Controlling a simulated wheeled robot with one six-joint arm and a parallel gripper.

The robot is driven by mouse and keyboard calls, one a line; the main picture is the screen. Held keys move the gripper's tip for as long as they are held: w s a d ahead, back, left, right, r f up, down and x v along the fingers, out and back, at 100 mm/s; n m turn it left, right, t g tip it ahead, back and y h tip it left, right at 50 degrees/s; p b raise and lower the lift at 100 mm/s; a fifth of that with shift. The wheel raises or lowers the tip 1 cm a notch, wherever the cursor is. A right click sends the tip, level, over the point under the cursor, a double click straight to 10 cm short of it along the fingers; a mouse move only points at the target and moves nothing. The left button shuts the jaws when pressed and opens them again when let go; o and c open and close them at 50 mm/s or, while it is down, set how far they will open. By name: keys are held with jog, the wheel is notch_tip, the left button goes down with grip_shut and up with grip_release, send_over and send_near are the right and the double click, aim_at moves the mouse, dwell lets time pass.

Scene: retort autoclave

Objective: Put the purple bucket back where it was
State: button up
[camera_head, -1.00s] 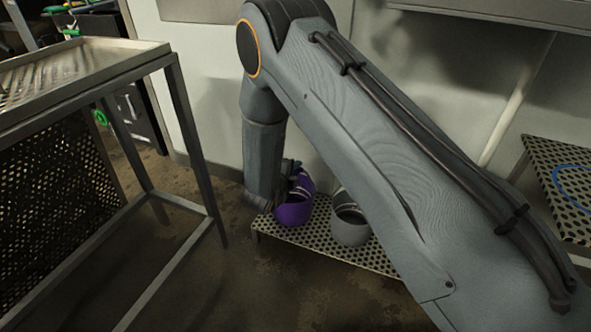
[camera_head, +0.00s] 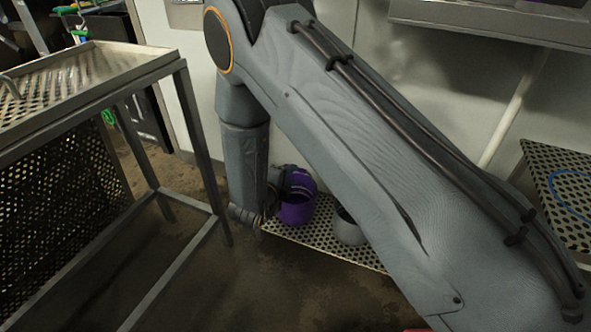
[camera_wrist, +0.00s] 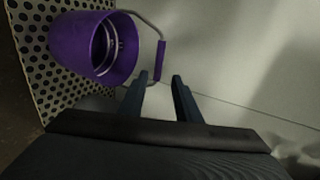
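The purple bucket (camera_head: 297,208) stands upright on a low perforated metal shelf (camera_head: 318,236) near the wall. In the wrist view the bucket (camera_wrist: 70,45) is at the upper left, with its wire handle and purple grip (camera_wrist: 160,60) hanging out to the right. My gripper (camera_wrist: 160,80) is open; its two dark fingers are apart, with nothing between them. The handle grip shows just beyond the left fingertip, and I cannot tell whether they touch. In the head view my wrist is just left of the bucket, and the fingers are hidden there.
A grey bucket (camera_head: 347,230) stands right of the purple one on the same shelf, partly behind my arm. A metal table (camera_head: 95,80) with a perforated side stands at left. Another perforated shelf (camera_head: 555,165) with a blue ring is at right. The front floor is clear.

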jog(key=s+a+r+n+g+y, duration=0.3)
jog(key=s+a+r+n+y, duration=0.15)
jog(key=s+r+n, duration=0.3)
jog(key=s+a+r+n+g+y, duration=0.4)
jog(key=s+a+r+n, duration=0.25)
jog(key=r, duration=0.25)
jog(key=s+d+r+n+g+h, duration=0.1)
jog(key=s+d+r+n+g, duration=0.2)
jog(key=s+d+n, duration=0.4)
jog(key=s+d+r+n+g+h, duration=0.1)
jog(key=s+d+r+n, duration=0.5)
jog(key=s, duration=1)
jog(key=d+n+g, duration=0.1)
jog(key=d, duration=0.2)
jog(key=shift+s+g+p, duration=0.4)
jog(key=shift+a+h, duration=0.1)
jog(key=shift+h, duration=0.15)
